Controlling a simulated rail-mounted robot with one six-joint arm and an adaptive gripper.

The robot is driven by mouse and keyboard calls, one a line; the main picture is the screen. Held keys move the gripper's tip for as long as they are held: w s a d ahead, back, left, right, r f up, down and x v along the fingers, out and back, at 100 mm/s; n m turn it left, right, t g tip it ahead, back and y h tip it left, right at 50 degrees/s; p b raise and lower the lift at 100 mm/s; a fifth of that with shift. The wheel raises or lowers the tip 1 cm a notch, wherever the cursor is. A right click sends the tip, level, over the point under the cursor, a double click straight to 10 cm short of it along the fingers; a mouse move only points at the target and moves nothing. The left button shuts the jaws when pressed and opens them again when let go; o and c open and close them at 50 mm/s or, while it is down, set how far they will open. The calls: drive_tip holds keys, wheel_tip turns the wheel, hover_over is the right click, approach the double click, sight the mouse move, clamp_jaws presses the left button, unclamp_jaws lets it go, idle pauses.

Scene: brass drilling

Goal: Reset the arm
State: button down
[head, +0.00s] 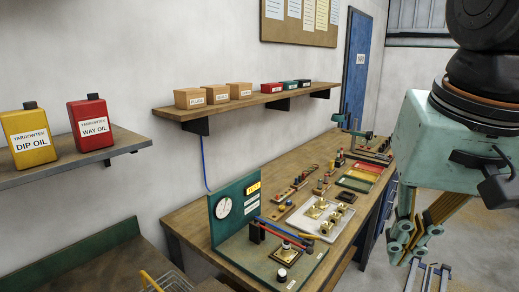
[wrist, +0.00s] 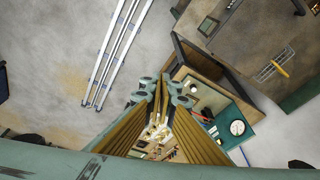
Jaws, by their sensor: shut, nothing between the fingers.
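My gripper (head: 416,238) hangs at the right of the head view, below the teal wrist housing. It is out past the front edge of the workbench, over the floor, and touches nothing I can see. In the wrist view my gripper (wrist: 161,86) shows its teal knuckles and long tan fingers, drawn together with nothing held. In the head view its fingers are partly hidden behind the teal links.
The wooden workbench (head: 185,222) holds a green fixture with a dial (head: 224,207), a pale tray (head: 303,220) of brass parts and several small tools. A wall shelf (head: 240,102) carries boxes. Rails (wrist: 118,52) run along the floor. Open floor lies around my gripper.

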drive_tip(key=s+f+n+t, duration=0.1)
drive_tip(key=s+f+n, duration=0.2)
drive_tip(key=s, duration=0.5)
drive_tip(key=shift+a+f, duration=0.3)
drive_tip(key=shift+f, duration=0.2)
